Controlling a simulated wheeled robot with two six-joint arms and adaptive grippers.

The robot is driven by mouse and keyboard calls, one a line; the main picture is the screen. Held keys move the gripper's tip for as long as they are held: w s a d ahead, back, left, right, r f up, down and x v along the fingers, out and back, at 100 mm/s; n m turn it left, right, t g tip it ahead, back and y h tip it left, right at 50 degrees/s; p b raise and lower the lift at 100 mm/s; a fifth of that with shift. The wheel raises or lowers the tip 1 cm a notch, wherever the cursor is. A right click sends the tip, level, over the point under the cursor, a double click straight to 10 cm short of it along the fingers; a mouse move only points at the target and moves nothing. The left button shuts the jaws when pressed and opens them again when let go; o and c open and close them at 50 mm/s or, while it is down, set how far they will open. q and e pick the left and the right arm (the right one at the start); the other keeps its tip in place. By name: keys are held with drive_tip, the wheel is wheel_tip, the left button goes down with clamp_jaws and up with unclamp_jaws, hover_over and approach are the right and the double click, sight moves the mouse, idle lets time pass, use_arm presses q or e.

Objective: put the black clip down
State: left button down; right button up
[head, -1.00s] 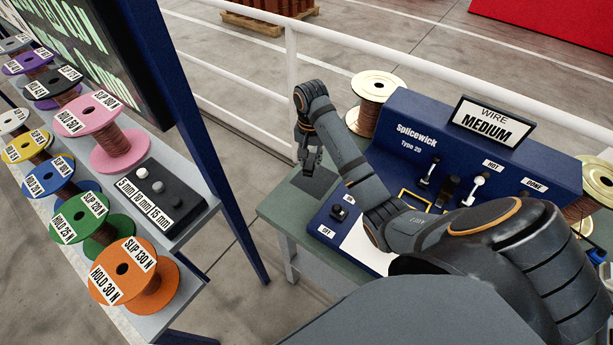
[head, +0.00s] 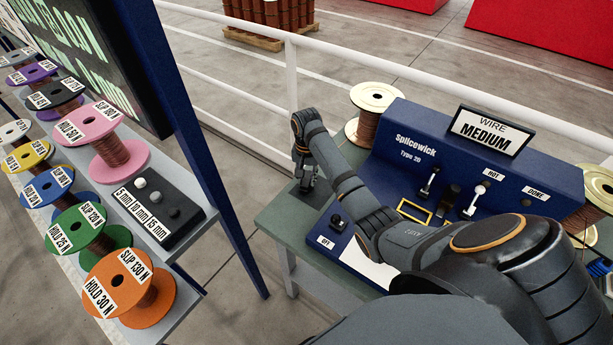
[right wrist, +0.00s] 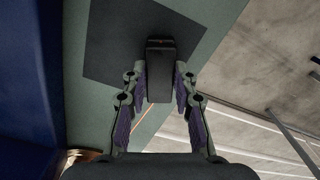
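The black clip (right wrist: 160,70) is between the fingertips of my right gripper (right wrist: 160,85) in the right wrist view. Both fingertips appear to touch its sides. Behind it lies a dark square mat (right wrist: 110,45) on the green bench top. In the head view my right gripper (head: 306,184) points down at the mat (head: 320,194), at the bench's left end. The clip cannot be made out there, and I cannot tell whether it touches the mat. My left gripper is not in view.
The blue Splicewick machine (head: 400,145) stands right of the gripper, with a wire spool (head: 366,112) behind. A rack of coloured spools (head: 120,280) and a dark button box (head: 160,212) is at left. White railing (head: 290,75) runs behind the bench (head: 275,222).

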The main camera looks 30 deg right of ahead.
sight(306, 178)
drive_tip(key=o, duration=0.4)
drive_tip(key=shift+o, duration=0.2)
drive_tip(key=shift+r, duration=0.15)
wheel_tip(306, 178, up, 5)
drive_tip(key=shift+w+b, duration=0.1)
drive_tip(key=shift+b, duration=0.45)
wheel_tip(306, 178, up, 7)
drive_tip(key=p, duration=0.5)
drive_tip(key=shift+p, duration=0.4)
